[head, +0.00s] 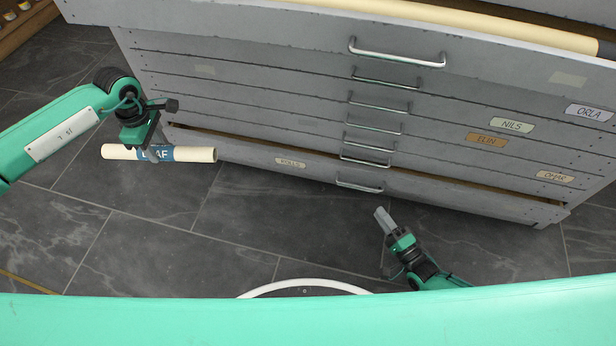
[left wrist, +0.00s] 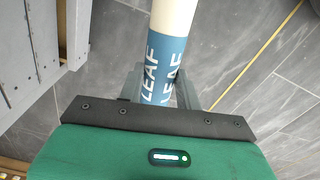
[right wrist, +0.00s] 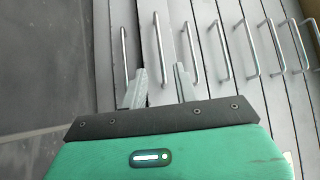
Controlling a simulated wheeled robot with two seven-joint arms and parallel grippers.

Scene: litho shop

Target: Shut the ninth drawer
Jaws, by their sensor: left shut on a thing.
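The grey flat-file cabinet (head: 250,70) has a stack of drawers with metal handles; I cannot count out the ninth. The lowest visible drawer (head: 240,152), with a ROLLS label (head: 290,162), stands out a little, with a dark gap above its front. Its handle (head: 360,185) also shows in the right wrist view (right wrist: 124,55). My right gripper (head: 384,218) is open and empty, in front of and below that handle, apparently apart from it. My left gripper (head: 152,148) is shut on a cream roll (head: 200,155) with a blue LEAF band (left wrist: 165,62), held left of the cabinet.
An upper drawer (head: 500,30) stands open with a cream roll (head: 450,14) in it, overhanging the lower fronts. Other fronts carry labels such as NILS (head: 512,124) and ORLA (head: 588,112). The dark tiled floor (head: 250,220) before the cabinet is clear. A wooden shelf (head: 25,25) is at far left.

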